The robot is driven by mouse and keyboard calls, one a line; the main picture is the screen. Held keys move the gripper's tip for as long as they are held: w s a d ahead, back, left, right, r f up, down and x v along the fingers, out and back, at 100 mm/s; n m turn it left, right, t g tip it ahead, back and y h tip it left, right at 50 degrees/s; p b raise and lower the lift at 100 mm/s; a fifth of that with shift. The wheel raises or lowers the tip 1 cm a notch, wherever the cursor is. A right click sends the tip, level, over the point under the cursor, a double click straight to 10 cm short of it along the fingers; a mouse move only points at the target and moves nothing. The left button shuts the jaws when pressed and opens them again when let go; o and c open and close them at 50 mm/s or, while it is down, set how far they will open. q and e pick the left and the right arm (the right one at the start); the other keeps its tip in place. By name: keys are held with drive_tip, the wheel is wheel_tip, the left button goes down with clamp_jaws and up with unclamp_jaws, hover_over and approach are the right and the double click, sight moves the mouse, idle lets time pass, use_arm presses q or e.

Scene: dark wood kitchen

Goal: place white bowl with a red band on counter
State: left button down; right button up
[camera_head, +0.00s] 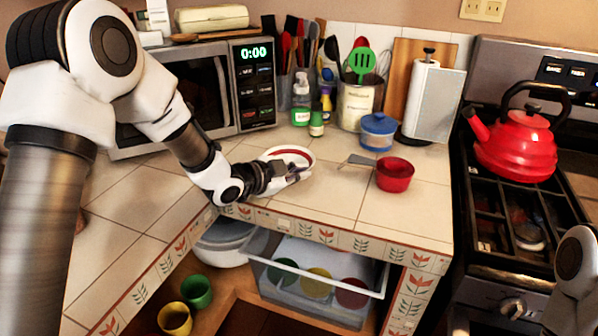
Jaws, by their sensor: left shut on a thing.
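The white bowl with a red band (287,152) is at the counter's front middle, by the tiled counter (330,205) surface. My left gripper (292,174) is at the bowl's near side and is shut on it. The gripper hides the near part of the bowl. I cannot tell whether the bowl touches the tiles or is slightly above them. Part of my right arm (577,265) shows at the lower right edge; its gripper is out of view.
A red pot (395,175) and a grey flat utensil (360,161) lie right of the bowl. A blue lidded pot (378,132), a utensil crock (357,104) and small bottles stand behind. A microwave (200,90) is at back left. An open drawer (315,290) holds cups below.

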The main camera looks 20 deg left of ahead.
use_arm(q)
drive_tip(key=shift+s, duration=0.15)
drive_tip(key=c, duration=1.3)
unclamp_jaws()
drive_tip(key=shift+f, duration=0.1)
drive_tip(key=shift+r, duration=0.4)
drive_tip(key=v, duration=1.2)
drive_tip(key=s+d+f+n+g+y, duration=0.1)
drive_tip(key=s+f+n+g, duration=0.25)
drive_tip(key=f, duration=0.75)
drive_tip(key=s+d+f+n+g+y, duration=0.1)
drive_tip(key=s+f+n+g+y, duration=0.2)
drive_tip(key=f, duration=0.9)
drive_tip(key=s+f+n+g, duration=0.2)
drive_tip(key=s+f, duration=0.3)
drive_tip(key=s, duration=0.3)
drive_tip(key=s+f+n+g+y, duration=0.1)
drive_tip(key=s+f+n+g, duration=0.1)
drive_tip(key=s+f, duration=0.4)
drive_tip(key=s+f+n+g+y, duration=0.1)
drive_tip(key=s+f+n+g, duration=0.1)
drive_tip(key=s+f, duration=0.4)
drive_tip(key=shift+s+a+f+n+b, duration=0.1)
drive_tip(key=shift+s+a+n+b, duration=0.15)
drive_tip(key=shift+s, duration=0.7)
drive_tip(key=shift+s+a+n+b, duration=0.15)
drive_tip(key=shift+s+n, duration=0.15)
drive_tip(key=shift+s, duration=0.65)
